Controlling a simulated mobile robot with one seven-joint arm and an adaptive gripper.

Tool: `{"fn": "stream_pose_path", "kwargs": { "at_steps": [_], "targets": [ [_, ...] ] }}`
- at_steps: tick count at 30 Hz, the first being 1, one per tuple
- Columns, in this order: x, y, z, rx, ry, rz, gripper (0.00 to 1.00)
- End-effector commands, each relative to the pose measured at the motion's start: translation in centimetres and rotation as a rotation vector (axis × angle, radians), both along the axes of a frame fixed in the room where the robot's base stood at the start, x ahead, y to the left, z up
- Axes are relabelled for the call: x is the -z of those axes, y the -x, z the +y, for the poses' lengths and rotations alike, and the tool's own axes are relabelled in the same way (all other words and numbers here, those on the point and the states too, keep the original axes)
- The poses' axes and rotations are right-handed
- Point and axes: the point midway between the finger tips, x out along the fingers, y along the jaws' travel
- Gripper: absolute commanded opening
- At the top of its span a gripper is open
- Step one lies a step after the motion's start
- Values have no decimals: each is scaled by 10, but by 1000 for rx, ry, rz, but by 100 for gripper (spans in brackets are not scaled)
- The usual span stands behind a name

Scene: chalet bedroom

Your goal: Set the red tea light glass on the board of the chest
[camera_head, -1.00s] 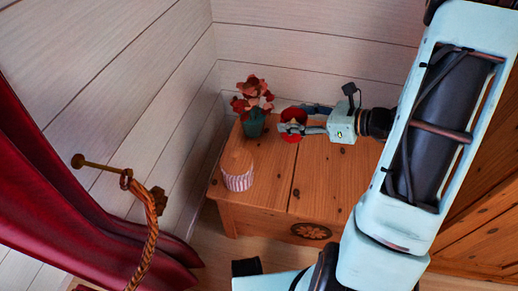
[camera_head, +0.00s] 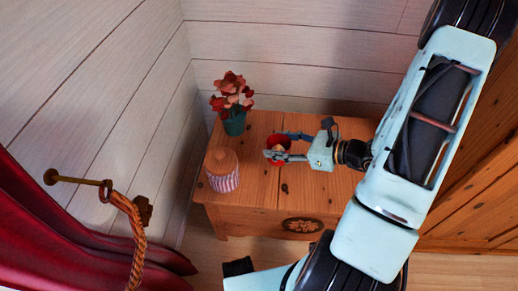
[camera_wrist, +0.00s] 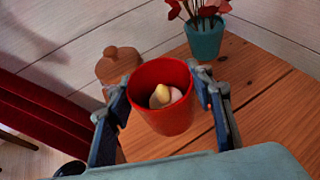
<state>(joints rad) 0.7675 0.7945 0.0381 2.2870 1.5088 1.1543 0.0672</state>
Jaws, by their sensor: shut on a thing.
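The red tea light glass (camera_wrist: 165,118) is between the two fingers of my gripper (camera_wrist: 160,108) in the wrist view, upright or nearly so. Its open mouth faces up and shows a yellowish and a paler lump inside. My gripper (camera_head: 277,147) is shut on the glass (camera_head: 273,141) and reaches in from the right over the wooden board of the chest (camera_head: 255,190) in the head view. I cannot tell whether the glass's base touches the board; the fingers partly hide the glass.
A teal pot with red flowers (camera_head: 234,122) stands at the chest's back left. A striped jar with a wooden lid (camera_head: 223,178) stands at the left, near the glass. Plank walls (camera_head: 300,90) close off the back and left. The front middle of the board is clear.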

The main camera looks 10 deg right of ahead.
Motion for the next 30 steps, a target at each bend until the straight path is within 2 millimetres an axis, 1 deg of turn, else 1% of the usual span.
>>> {"fn": "stream_pose_path", "kwargs": {
  "at_steps": [1,5,6,9,12,17,20,21,24,26,28,30],
  "targets": [
    [9,-12,5,-4,0,-3,20],
    [23,-43,15,-5,0,-3,20],
    [35,-48,16,-1,-3,0,20],
    [52,-61,21,-2,-2,1,20],
    [63,-71,23,-1,-1,0,20],
    [69,-79,25,0,-1,-1,20],
    [76,-83,27,0,-2,-1,20],
    [81,-87,28,0,-2,-1,20],
    [99,-85,28,2,-3,2,20],
    [106,-86,27,1,-2,1,20],
    [109,-86,27,0,-1,0,20],
    [107,-86,27,1,-1,-1,20]
  ]
}}
